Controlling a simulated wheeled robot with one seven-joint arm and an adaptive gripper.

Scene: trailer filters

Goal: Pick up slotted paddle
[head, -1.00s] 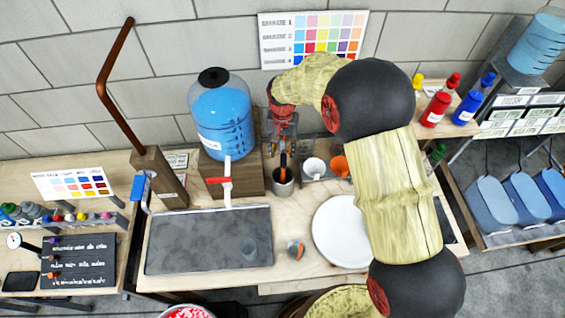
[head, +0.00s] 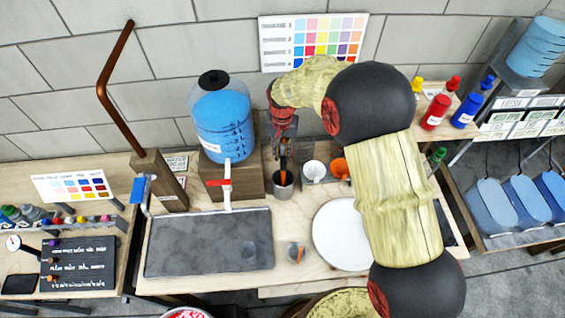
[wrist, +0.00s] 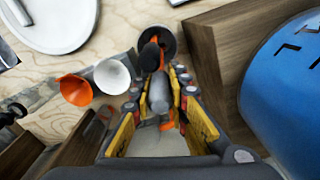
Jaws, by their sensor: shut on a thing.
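The slotted paddle (wrist: 158,95) shows a grey rounded handle with orange parts in the wrist view. My gripper (wrist: 160,88) is shut on this handle, between its yellow-lined fingers. Past the fingertips, a dark and orange part reaches toward the metal cup (wrist: 168,36). In the head view my gripper (head: 284,142) hangs above the cup (head: 283,186), and the paddle (head: 284,167) stands nearly upright between them. The lower end of the paddle is hidden by the cup, and I cannot tell its slots.
A white funnel (head: 314,171) and an orange funnel (head: 340,168) stand right of the cup. A blue water jug (head: 222,125) on a wooden block (head: 232,180) is close on the left. A white plate (head: 335,245) lies in front. The wall is close behind.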

